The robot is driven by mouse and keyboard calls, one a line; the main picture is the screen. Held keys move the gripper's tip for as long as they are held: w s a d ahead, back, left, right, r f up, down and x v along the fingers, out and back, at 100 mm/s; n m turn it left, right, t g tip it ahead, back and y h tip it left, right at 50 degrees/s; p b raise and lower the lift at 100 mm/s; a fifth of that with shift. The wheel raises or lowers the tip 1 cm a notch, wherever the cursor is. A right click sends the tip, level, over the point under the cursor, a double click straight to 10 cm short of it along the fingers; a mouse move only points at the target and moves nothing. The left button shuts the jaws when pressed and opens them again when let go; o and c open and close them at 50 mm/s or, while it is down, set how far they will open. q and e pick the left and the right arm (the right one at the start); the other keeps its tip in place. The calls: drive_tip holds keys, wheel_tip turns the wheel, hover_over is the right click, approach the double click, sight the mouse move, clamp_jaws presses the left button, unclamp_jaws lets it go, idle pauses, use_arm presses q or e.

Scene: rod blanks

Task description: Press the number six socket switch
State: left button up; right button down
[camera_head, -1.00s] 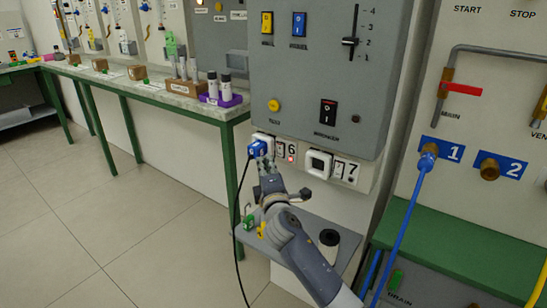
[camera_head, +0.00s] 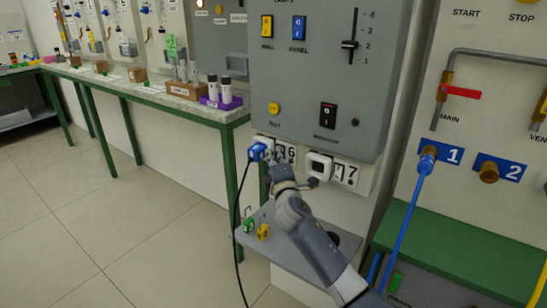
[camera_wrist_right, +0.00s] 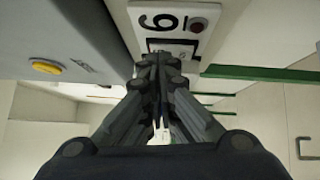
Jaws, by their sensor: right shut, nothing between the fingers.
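The number six socket (camera_head: 263,141) is on the white strip under the grey panel, with a blue plug (camera_head: 257,152) in it. Its "6" label (camera_head: 291,152) is to the right and shows inverted in the wrist view (camera_wrist_right: 165,21). The narrow switch (camera_head: 281,149) lies between socket and label; in the wrist view it is partly hidden behind my fingertips. A dark red indicator lamp (camera_wrist_right: 198,25) sits beside the label. My right gripper (camera_head: 270,160) is shut and empty, with its tips at the switch; contact is unclear. It also shows in the wrist view (camera_wrist_right: 160,62). My left gripper is out of view.
The number seven socket (camera_head: 319,165) is close on the right. A black cable (camera_head: 238,220) hangs from the blue plug. A small grey shelf (camera_head: 345,242) with green and yellow padlocks is below my arm. A green-edged bench (camera_head: 180,103) stands left.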

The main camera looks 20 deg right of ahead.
drive_tip(key=shift+s, duration=0.1)
drive_tip(key=s+a+f, duration=0.1)
drive_tip(key=s, duration=1)
drive_tip(key=shift+s+a, duration=0.25)
drive_tip(key=shift+s, duration=0.1)
